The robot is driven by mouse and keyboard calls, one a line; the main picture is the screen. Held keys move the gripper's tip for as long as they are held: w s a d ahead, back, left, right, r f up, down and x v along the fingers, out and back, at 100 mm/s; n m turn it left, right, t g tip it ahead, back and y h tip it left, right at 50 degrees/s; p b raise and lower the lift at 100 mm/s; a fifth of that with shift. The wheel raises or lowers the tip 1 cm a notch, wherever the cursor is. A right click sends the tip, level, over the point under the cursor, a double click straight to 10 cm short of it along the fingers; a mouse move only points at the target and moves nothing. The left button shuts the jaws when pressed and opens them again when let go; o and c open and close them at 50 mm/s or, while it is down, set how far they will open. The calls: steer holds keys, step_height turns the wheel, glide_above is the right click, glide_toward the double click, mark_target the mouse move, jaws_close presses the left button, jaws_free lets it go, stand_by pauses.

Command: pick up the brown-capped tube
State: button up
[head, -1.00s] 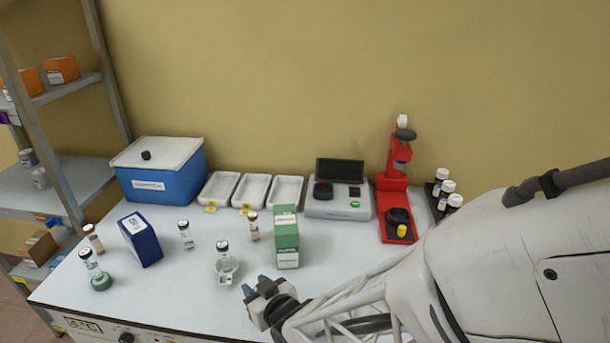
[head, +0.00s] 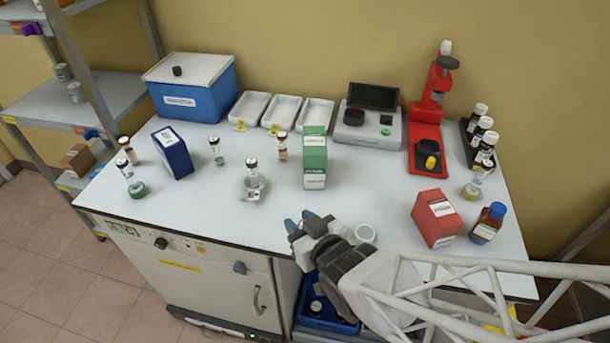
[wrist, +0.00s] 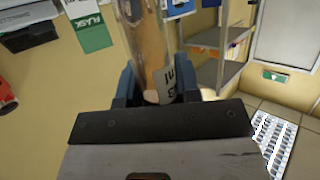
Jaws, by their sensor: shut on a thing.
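My gripper (head: 303,222) is over the front edge of the bench, in front of the green box. In the wrist view, its blue fingers (wrist: 157,85) are shut on a clear tube (wrist: 150,45) with tan contents and a white printed label. The tube's cap cannot be made out, and the head view does not clearly show the held tube. Other small tubes stand on the bench: one with brownish contents at the left (head: 126,148), another behind the green box's left side (head: 282,150), and a paler one (head: 216,151).
A green box (head: 315,160), a blue box (head: 173,154) and a red box (head: 436,220) stand on the bench. A blue-capped bottle (head: 488,225) is at the right. White trays (head: 281,112), a grey device (head: 368,130) and a red stand (head: 428,130) line the back.

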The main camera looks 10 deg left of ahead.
steer(key=s+d, duration=0.4)
steer(key=s, duration=0.1)
steer(key=shift+r, duration=0.3)
steer(key=shift+s+d, duration=0.15)
steer(key=shift+d+r, duration=0.1)
steer(key=shift+d, duration=0.05)
stand_by(0.8)
steer(key=d+r+m+t+h, duration=0.1)
steer(key=d+r, duration=0.1)
steer(key=d, duration=1.1)
steer(key=shift+s+r+m+h, duration=0.2)
steer(key=shift+s+m+h, duration=0.05)
steer(key=shift+m+h, duration=0.15)
stand_by(0.4)
steer(key=shift+d, duration=0.15)
steer(key=shift+w, duration=0.2)
stand_by(0.3)
steer(key=w+a, duration=0.2)
steer(key=w, duration=0.5)
steer(key=w+a+f, duration=0.1)
steer(key=w+a, duration=0.2)
steer(key=w, duration=0.4)
steer(key=shift+w+a+f, duration=0.25)
steer(key=shift+w, duration=0.1)
stand_by(1.2)
